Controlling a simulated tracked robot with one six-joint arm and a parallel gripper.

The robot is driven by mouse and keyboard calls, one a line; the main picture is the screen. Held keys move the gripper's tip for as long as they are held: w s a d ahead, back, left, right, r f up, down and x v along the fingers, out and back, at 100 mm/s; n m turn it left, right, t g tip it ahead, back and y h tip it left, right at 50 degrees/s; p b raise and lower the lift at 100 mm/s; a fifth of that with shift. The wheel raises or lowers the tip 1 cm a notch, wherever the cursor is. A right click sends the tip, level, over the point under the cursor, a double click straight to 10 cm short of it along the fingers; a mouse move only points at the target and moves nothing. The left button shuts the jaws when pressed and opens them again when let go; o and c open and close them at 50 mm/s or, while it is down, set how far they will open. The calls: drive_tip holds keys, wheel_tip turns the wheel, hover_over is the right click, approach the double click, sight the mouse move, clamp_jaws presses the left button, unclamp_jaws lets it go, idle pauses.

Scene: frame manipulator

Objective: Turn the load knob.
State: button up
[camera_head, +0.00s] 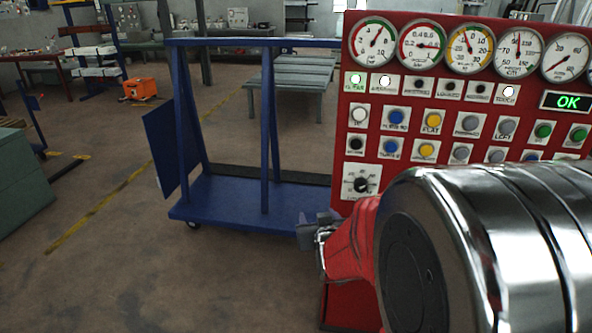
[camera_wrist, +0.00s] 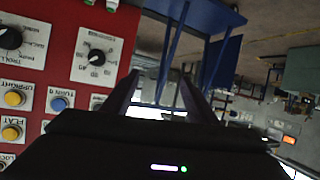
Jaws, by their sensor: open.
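A black knob (camera_head: 362,184) on a white dial plate sits low at the left edge of the red panel (camera_head: 398,172). It also shows in the wrist view (camera_wrist: 95,57), left of my fingers. A second black knob (camera_wrist: 10,38) is at the wrist view's left edge; in the head view my arm hides that area. I cannot read for sure which plate says load. My gripper (camera_head: 318,231) is below and left of the first knob, apart from it. In the wrist view its fingers (camera_wrist: 160,92) are spread, with nothing between them.
Gauges (camera_head: 420,43), lamps, several coloured buttons and a green OK display (camera_head: 566,101) fill the panel above. A blue frame trolley (camera_head: 245,200) stands close on the left. A grey table (camera_head: 292,85) is behind. The floor at left is open.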

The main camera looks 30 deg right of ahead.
drive_tip(key=s+d+f+m+t+h, duration=0.1)
drive_tip(key=s+d+h, duration=0.1)
drive_tip(key=d, duration=0.4)
drive_tip(key=s+d+f+m+t+h, duration=0.1)
drive_tip(key=s+d+f+h, duration=0.1)
drive_tip(key=d, duration=0.4)
drive_tip(key=shift+d+f+h, duration=0.15)
drive_tip(key=shift+f+h, duration=0.1)
drive_tip(key=shift+h, duration=0.45)
drive_tip(key=shift+w, duration=0.2)
